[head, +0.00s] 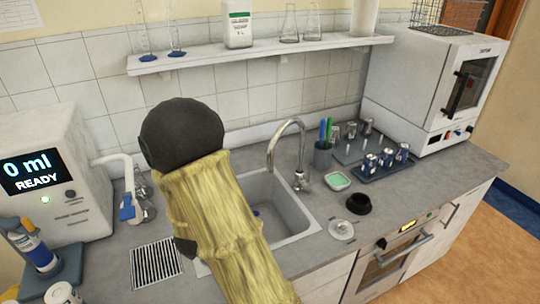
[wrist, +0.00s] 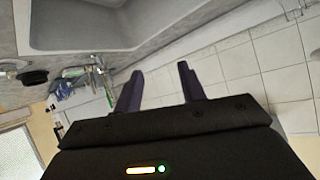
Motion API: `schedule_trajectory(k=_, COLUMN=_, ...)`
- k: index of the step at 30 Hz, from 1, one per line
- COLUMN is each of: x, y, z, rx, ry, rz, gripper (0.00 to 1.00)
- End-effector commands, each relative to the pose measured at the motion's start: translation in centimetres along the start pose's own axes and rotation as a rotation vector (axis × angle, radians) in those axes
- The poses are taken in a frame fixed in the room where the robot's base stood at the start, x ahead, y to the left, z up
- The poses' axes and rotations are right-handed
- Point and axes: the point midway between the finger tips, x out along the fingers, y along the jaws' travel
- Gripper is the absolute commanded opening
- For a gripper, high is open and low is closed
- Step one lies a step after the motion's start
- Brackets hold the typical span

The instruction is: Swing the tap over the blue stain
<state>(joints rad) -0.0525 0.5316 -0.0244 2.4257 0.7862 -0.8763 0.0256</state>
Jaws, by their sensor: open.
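The metal tap (head: 290,142) stands at the back right of the sink (head: 297,222). Its curved spout arches leftward and its tip hangs near the sink's back right rim. In the head view my arm hides the gripper. The sink (wrist: 90,25) also shows at the wrist view's upper left.
A dispenser reading "0 ml READY" (head: 52,180) stands left of the sink. A shelf (head: 230,56) with glassware crosses the wall above.

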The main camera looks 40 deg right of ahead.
Motion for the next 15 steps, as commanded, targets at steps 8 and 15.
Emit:
schedule_trajectory(k=8, x=-0.1, y=5.4, z=-5.0, rx=0.014, ry=0.4, rz=0.309, gripper=0.4)
schedule_trajectory(k=15, x=-1.7, y=7.3, z=-6.5, rx=-0.026, ry=0.574, rz=0.433, gripper=0.4)
